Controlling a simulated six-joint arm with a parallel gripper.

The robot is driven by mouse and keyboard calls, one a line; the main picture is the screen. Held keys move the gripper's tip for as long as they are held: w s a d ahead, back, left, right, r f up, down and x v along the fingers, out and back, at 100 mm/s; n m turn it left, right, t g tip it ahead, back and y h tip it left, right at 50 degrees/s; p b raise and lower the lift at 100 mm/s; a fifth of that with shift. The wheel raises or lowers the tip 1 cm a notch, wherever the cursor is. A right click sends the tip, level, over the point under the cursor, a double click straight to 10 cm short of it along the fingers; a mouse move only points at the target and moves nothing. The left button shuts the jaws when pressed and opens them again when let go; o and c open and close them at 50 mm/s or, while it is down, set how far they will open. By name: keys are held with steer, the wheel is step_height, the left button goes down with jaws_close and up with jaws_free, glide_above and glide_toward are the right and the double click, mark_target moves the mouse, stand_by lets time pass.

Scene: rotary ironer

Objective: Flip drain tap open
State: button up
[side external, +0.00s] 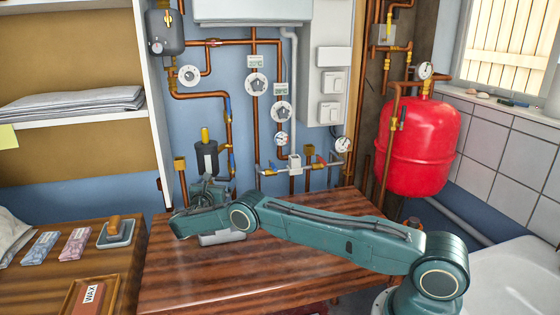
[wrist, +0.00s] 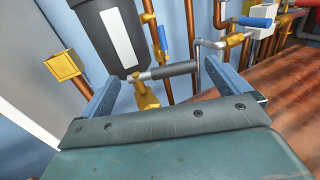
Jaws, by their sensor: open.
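The drain tap appears to be the brass valve (wrist: 147,97) below the dark filter canister in the wrist view. Its lever (wrist: 178,69), a metal bar with a dark grey sleeve, sticks out sideways to the right, nearly level. My gripper (wrist: 160,73) is open, with one finger on either side of the tap and lever. The sleeve's right end comes close to the right finger; I cannot tell whether they touch. Nothing is held. In the side external view my gripper (side external: 207,188) is below the canister (side external: 206,158) and hides the tap.
A square brass fitting (wrist: 62,65) is left of my gripper. Copper pipes with blue-lever valves (wrist: 256,22) stand behind and to the right. The wooden worktop (side external: 280,275) under my arm is mostly clear. A red tank (side external: 418,145) hangs at the right.

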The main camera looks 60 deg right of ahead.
steer(key=v, duration=1.1)
steer(key=shift+a, duration=0.4)
steer(key=shift+s, duration=0.1)
